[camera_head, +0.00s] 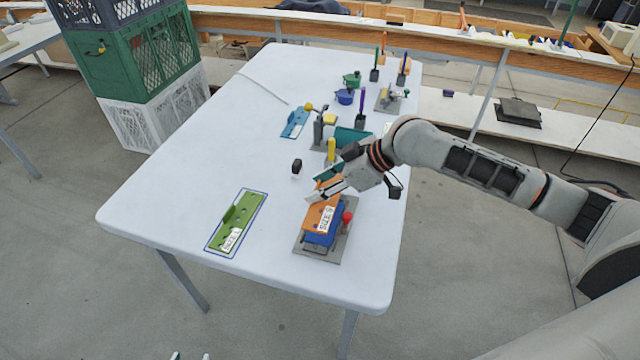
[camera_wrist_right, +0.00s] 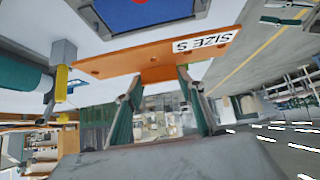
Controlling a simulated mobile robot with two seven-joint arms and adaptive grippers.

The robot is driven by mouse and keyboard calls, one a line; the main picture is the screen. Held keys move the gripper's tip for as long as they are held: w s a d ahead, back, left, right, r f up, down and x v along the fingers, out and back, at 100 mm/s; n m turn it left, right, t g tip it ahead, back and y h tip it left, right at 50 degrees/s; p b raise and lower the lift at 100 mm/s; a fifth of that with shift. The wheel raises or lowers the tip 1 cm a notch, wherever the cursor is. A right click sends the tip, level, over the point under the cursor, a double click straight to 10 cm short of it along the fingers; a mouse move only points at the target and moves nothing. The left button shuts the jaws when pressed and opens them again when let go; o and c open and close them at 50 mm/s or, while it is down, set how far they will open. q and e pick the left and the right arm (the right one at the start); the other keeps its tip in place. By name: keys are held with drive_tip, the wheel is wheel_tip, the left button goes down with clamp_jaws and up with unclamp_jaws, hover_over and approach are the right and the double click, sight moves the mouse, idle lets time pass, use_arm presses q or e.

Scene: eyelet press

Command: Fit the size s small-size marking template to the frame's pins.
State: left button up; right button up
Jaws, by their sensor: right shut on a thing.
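The orange template (camera_head: 317,215) bears a white label that reads SIZE S in the right wrist view (camera_wrist_right: 155,58). My right gripper (camera_head: 328,189) is shut on its edge. The template is over the frame, a grey base (camera_head: 341,245) with a blue block (camera_head: 318,238) and a red knob (camera_head: 347,216). The wrist view shows the blue part (camera_wrist_right: 150,14) beyond the template. The frame's pins are hidden, and I cannot tell whether the template touches them. Two small fingertips of my left gripper (camera_head: 190,357) show apart at the bottom edge.
A green template (camera_head: 243,214) with a white label lies in a blue outline at left. The table's (camera_head: 150,205) left side is clear. Crates (camera_head: 150,75) stand beyond its left edge.

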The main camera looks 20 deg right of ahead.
use_arm(q)
drive_tip(key=shift+a, duration=0.1)
use_arm(e)
drive_tip(key=shift+f, duration=0.3)
drive_tip(key=shift+f+b, duration=0.3)
drive_tip(key=shift+f, duration=0.3)
wheel_tip(320, 180, down, 2)
drive_tip(key=shift+f+b, duration=0.15)
drive_tip(key=shift+b, duration=0.25)
drive_tip(key=shift+f, duration=0.55)
use_arm(q)
drive_tip(key=shift+w+d+r+h, duration=0.2)
drive_tip(key=shift+w+d, duration=0.1)
drive_tip(key=shift+d, duration=0.25)
drive_tip(key=shift+w+d+r+h, duration=0.2)
drive_tip(key=shift+w+d, duration=0.1)
drive_tip(key=shift+d, duration=0.25)
use_arm(e)
drive_tip(key=shift+f, duration=0.3)
use_arm(q)
drive_tip(key=shift+a+t, duration=0.2)
drive_tip(key=shift+t, duration=0.1)
drive_tip(key=shift+r+p, duration=0.75)
drive_tip(key=shift+r, duration=0.05)
drive_tip(key=shift+f+b, duration=0.35)
drive_tip(key=shift+b, duration=0.1)
use_arm(e)
drive_tip(key=shift+f, duration=1.35)
